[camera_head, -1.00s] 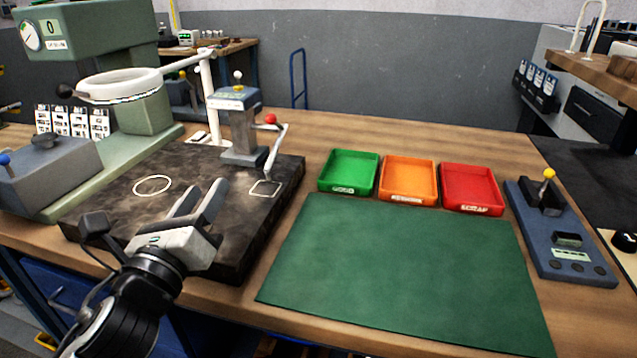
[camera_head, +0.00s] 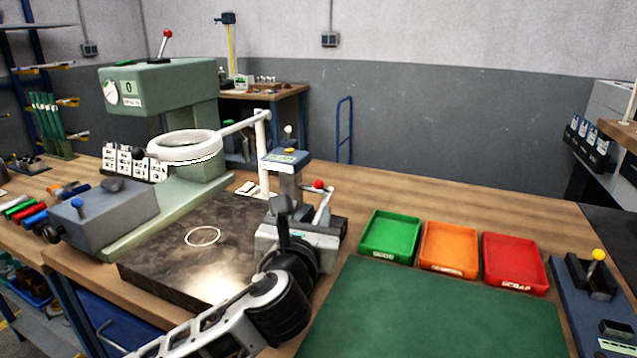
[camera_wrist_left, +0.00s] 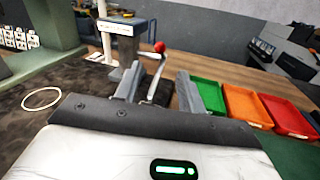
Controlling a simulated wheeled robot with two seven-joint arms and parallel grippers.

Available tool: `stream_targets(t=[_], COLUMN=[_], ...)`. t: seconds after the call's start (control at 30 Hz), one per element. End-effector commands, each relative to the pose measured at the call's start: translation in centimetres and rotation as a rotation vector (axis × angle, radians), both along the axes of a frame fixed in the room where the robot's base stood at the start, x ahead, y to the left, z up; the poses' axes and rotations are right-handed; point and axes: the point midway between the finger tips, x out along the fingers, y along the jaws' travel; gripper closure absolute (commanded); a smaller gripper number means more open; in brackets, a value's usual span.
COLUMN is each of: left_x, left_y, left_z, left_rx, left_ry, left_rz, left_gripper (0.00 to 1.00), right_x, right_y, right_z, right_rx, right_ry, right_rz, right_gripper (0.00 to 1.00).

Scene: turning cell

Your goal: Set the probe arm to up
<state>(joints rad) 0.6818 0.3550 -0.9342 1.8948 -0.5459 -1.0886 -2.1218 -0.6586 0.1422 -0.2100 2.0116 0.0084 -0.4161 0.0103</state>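The probe arm (camera_head: 326,203) is a thin pale bent lever with a red ball (camera_head: 318,185), beside a grey-blue post (camera_head: 288,180) on the dark plate (camera_head: 165,250). It slants downward from the ball; its lower end is hidden behind my gripper in the head view. In the left wrist view, the probe arm (camera_wrist_left: 156,75) runs down between my fingers, with the red ball (camera_wrist_left: 159,47) above. My left gripper (camera_wrist_left: 160,90) is open, its fingers apart on either side of the arm; I cannot tell whether either touches. My right gripper is not in view.
A ring lamp (camera_head: 185,147) on a white stand (camera_head: 262,150) is left of the post. Green (camera_head: 390,236), orange (camera_head: 449,248) and red (camera_head: 514,262) trays and a green mat (camera_head: 430,315) lie to the right. A grey box (camera_head: 105,212) stands at the left.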

Motion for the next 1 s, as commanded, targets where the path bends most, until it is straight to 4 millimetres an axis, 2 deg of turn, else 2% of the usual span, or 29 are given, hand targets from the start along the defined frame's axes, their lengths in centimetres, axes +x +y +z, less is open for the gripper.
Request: stream_targets(t=[0.03,0.3,0.5,0.7,1.0], left_x=[1.2,7.0,10.0,11.3,11.5], left_y=[0.0,-0.4,-0.6,-0.7,-0.7], left_z=[0.1,0.1,0.1,0.0,0.0], left_rx=[0.001,-0.001,-0.002,-0.002,-0.002], left_ry=[0.0,0.0,-0.001,-0.001,-0.001], left_rz=[0.003,0.001,0.001,0.0,-0.001], left_gripper=[0.6,0.6,0.6,0.6,0.6], right_x=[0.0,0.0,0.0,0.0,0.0], right_y=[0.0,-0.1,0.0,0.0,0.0], right_z=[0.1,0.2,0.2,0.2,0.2], right_rx=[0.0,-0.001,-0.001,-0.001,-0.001], right_ry=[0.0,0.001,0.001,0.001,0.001], right_rz=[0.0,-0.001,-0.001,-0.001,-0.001], right_gripper=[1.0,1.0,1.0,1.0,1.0])
